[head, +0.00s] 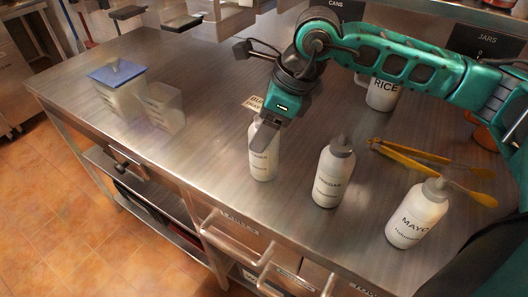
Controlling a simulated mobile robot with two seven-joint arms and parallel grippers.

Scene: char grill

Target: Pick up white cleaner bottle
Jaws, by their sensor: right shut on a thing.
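The white cleaner bottle (262,165) stands upright on the steel counter, with dark lettering on its front. My right gripper (265,136) comes down over it from above and is shut on its upper part. The gripper hides the top of the bottle. The bottle's base looks to be at the counter, but I cannot tell whether it still touches. My left gripper is not in view.
A white vinegar bottle (332,178) and a white mayo bottle (415,216) stand to the right. Yellow tongs (428,157) lie behind them, near a rice container (382,95). Clear containers, one blue-lidded (117,74), stand at left. The counter (215,90) between is clear.

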